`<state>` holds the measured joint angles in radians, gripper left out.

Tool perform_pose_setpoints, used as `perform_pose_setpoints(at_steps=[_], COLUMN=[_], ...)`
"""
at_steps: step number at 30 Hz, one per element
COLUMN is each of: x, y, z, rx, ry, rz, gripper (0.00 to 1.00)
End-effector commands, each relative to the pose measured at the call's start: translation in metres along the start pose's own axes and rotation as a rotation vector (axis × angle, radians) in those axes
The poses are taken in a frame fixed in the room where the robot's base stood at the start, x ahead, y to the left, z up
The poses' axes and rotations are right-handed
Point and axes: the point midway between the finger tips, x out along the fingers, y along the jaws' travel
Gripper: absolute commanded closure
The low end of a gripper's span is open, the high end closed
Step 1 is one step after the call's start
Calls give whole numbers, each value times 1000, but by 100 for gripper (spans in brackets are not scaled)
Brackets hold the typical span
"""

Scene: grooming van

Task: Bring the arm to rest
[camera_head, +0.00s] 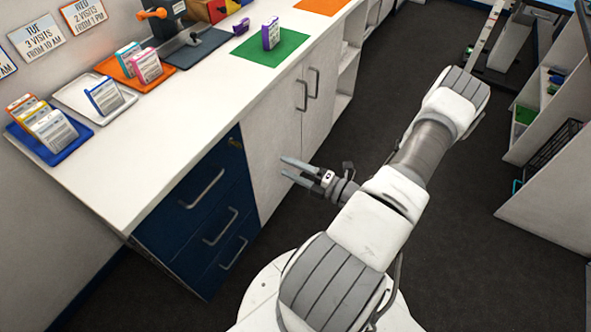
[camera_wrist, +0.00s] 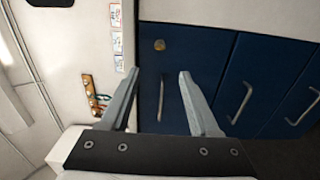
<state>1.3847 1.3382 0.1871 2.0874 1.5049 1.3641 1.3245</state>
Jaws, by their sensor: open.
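My gripper (camera_head: 290,169) is open and empty in the head view, beside the front of the white counter and below its top. It points left toward the cabinet fronts and touches nothing that I can see. In the wrist view the two grey fingers of my gripper (camera_wrist: 157,85) stand apart with nothing between them. Behind them are blue drawer fronts (camera_wrist: 225,60) with metal handles. The arm is bent above my base.
Dark floor (camera_head: 345,140) is clear between counter and right-hand shelves (camera_head: 560,170).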

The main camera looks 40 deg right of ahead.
Motion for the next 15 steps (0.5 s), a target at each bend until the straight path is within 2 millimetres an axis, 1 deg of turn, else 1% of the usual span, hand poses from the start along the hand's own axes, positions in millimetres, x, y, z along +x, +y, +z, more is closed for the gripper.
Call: perform_pose_setpoints(at_steps=[1,3,6,15], x=[-6,-12,-16,-17], y=[0,0,0,0], z=[1,0,0,0], rx=[0,0,0,0], ry=[-2,0,0,0], rz=[-1,-1,0,0], gripper=[38,38,38,38])
